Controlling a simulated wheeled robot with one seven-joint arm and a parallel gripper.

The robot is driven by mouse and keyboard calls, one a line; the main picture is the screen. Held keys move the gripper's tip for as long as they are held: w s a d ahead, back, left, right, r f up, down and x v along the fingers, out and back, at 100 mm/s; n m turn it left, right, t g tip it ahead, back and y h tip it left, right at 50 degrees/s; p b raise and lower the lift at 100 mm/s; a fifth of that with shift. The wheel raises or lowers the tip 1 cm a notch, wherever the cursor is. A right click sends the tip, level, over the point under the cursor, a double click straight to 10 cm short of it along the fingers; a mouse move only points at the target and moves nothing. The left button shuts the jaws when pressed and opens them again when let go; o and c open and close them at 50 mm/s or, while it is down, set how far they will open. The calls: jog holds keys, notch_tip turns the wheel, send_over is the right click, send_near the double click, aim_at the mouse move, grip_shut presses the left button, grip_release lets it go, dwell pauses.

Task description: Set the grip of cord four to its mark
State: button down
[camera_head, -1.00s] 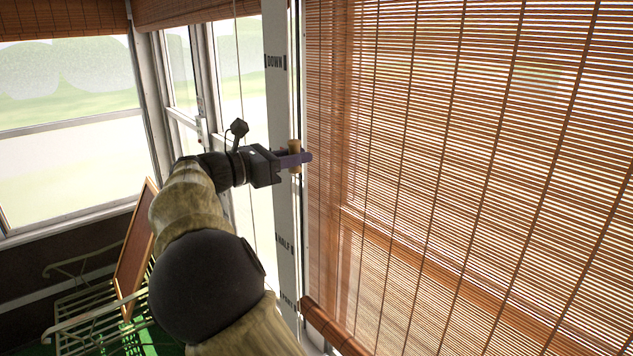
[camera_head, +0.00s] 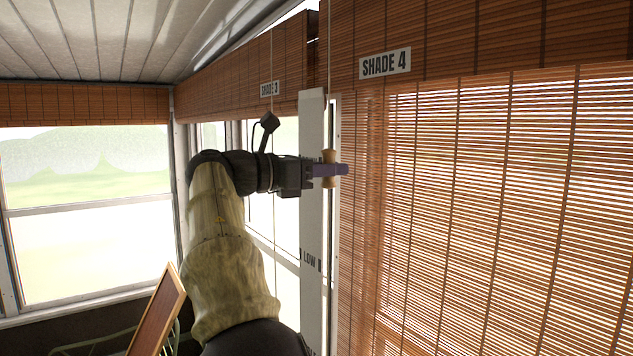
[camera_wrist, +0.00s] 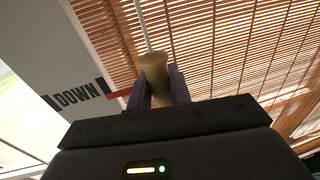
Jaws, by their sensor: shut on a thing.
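My gripper (camera_head: 340,169) is shut on the tan wooden grip (camera_head: 329,156), which hangs on a thin cord (camera_head: 329,60) at the left edge of shade 4 (camera_head: 480,200). In the wrist view the grip (camera_wrist: 157,68) stands between my two purple fingers (camera_wrist: 159,88). A pale marked board (camera_head: 313,120) runs upright just left of the grip. In the wrist view its label DOWN (camera_wrist: 80,97) and a short red line (camera_wrist: 118,94) lie left of the fingers, near the grip's lower part. The label LOW (camera_head: 309,260) shows below my gripper in the head view.
The SHADE 4 sign (camera_head: 385,63) is above right and the SHADE 3 sign (camera_head: 269,89) is farther back left. A brown framed board (camera_head: 157,312) leans by a bench at lower left. Windows (camera_head: 85,210) line the left side.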

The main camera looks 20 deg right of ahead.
jog(key=shift+d+r, duration=0.1)
jog(key=shift+r, duration=0.25)
jog(key=c, duration=1.5)
grip_release()
jog(key=shift+w, duration=0.1)
jog(key=shift+o, duration=1)
jog(key=shift+f+t, duration=0.1)
jog(key=shift+t, duration=0.3)
jog(key=shift+a, duration=0.4)
jog(key=shift+a+f, duration=0.15)
jog(key=shift+a, duration=0.1)
jog(key=s+a, duration=0.1)
jog(key=a, duration=1)
jog(key=shift+s, duration=0.4)
